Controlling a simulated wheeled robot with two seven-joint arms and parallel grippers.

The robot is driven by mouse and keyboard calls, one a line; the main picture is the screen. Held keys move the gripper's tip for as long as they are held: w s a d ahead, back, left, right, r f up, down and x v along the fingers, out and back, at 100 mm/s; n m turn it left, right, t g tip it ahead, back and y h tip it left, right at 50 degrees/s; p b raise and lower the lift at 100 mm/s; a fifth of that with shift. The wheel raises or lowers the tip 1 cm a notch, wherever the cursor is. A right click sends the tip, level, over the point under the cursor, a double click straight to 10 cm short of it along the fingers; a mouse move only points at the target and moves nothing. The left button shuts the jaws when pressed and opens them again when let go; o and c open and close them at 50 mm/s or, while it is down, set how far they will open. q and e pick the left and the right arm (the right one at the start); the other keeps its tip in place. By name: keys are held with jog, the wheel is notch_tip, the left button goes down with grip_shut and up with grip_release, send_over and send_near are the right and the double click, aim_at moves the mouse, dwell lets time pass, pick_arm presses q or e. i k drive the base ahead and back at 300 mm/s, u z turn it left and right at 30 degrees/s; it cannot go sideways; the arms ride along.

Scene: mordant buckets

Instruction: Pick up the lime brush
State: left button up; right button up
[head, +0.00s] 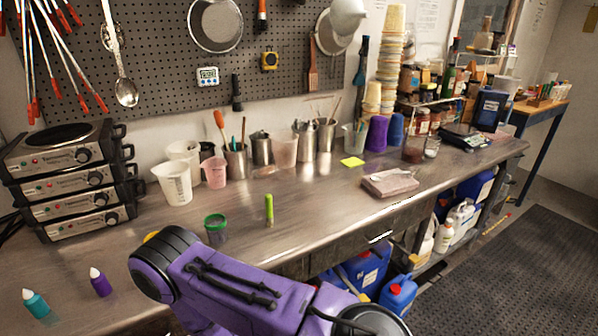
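The lime brush (269,210) is a slim, bright green upright stick on the metal bench, near its front edge in the head view. It stands apart from the green-lidded jar to its left. One of my purple arm links crosses the lower middle of the view, in front of the bench edge. Neither of my grippers shows, so I cannot tell their state or their distance from the brush.
A green-lidded jar (215,228) stands left of the brush. Purple (100,282) and teal (35,303) white-tipped items stand at lower left. Cups and metal pots line the wall behind. A brownish block (390,182) lies to the right. The bench (310,205) is bare between brush and block.

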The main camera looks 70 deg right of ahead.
aim_at(268, 202)
jog(key=k, duration=0.4)
jog(key=z, duration=0.75)
